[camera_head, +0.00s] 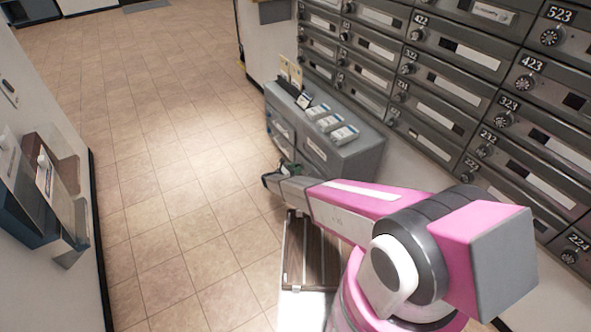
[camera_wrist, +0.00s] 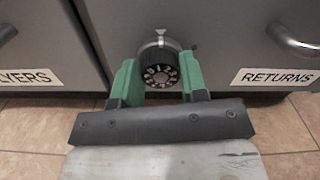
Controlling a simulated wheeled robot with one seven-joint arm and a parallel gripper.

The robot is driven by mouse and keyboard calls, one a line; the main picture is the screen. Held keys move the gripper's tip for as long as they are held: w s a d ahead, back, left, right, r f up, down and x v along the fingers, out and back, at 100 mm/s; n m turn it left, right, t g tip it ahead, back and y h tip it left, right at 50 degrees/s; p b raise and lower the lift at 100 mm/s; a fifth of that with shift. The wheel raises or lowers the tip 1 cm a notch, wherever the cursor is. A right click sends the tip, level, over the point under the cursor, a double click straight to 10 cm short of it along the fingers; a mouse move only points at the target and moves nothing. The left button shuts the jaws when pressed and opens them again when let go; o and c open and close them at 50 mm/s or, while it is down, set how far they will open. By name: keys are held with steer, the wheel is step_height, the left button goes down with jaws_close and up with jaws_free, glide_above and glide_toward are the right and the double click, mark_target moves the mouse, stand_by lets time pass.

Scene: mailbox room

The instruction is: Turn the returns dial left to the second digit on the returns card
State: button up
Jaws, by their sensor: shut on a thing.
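The returns dial (camera_wrist: 160,72) is a black round knob with white digits, on the grey door with the RETURNS label (camera_wrist: 277,76). A pale pointer mark sits above it; the digit under the mark is too small to read surely. My gripper (camera_wrist: 159,80) has its green fingers on the left and right of the dial, shut on it. In the head view my gripper (camera_head: 275,178) is at the front of the grey cabinet (camera_head: 345,158), and the dial is hidden. Small cards (camera_head: 290,72) stand on the cabinet; I cannot tell which is the returns card.
A second door with a partly cut-off label (camera_wrist: 26,78) is at the left. A metal handle (camera_wrist: 292,40) is at the right. Several white-topped stacks (camera_head: 330,122) lie on the cabinet. Mailboxes (camera_head: 450,90) line the right wall. The tiled floor (camera_head: 180,150) at left is clear.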

steer(key=n, duration=1.1)
steer(key=shift+w+a+f+n, duration=0.1)
steer(key=shift+f+n, duration=0.05)
steer(key=shift+n, duration=0.15)
stand_by(0.4)
steer(key=o, duration=0.9)
